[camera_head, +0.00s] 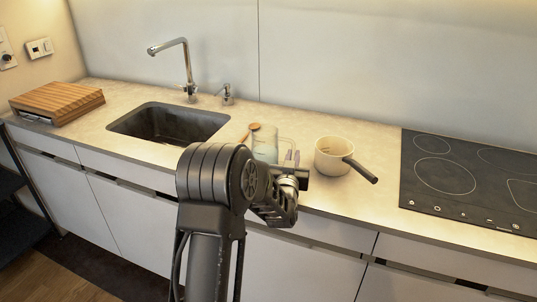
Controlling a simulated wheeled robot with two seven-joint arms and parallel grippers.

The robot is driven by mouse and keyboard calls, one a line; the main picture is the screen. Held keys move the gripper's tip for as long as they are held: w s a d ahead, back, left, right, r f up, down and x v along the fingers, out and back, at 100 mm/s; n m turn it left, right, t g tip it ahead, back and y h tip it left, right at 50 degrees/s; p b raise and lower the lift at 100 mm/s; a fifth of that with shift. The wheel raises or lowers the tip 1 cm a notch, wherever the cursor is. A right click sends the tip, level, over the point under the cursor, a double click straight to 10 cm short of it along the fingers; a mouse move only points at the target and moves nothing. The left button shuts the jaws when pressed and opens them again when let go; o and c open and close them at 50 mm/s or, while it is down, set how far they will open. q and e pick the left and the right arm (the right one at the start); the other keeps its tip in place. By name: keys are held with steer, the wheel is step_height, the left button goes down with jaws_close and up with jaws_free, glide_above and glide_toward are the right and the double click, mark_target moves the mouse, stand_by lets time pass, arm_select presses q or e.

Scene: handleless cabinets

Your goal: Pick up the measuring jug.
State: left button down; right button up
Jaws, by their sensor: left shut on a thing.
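The clear measuring jug (265,143) stands on or just above the worktop, right of the sink; I cannot tell whether it touches the worktop. Its handle points right, and my arm hides its lower part. My left gripper (291,157) is at the handle side of the jug and is shut on it. The fingertips are small and partly hidden by the wrist. My right gripper is not in view.
A cream saucepan (333,157) with a dark handle stands close to the right of my left gripper. A wooden spoon (253,127) lies by the jug. The sink (170,123) and tap (187,68) are left, the black hob (460,175) right.

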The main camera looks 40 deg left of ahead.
arm_select(q)
steer(key=shift+r, duration=0.1)
stand_by(0.4)
steer(key=shift+r, duration=0.15)
steer(key=shift+r, duration=4.85)
steer(key=shift+b, duration=0.3)
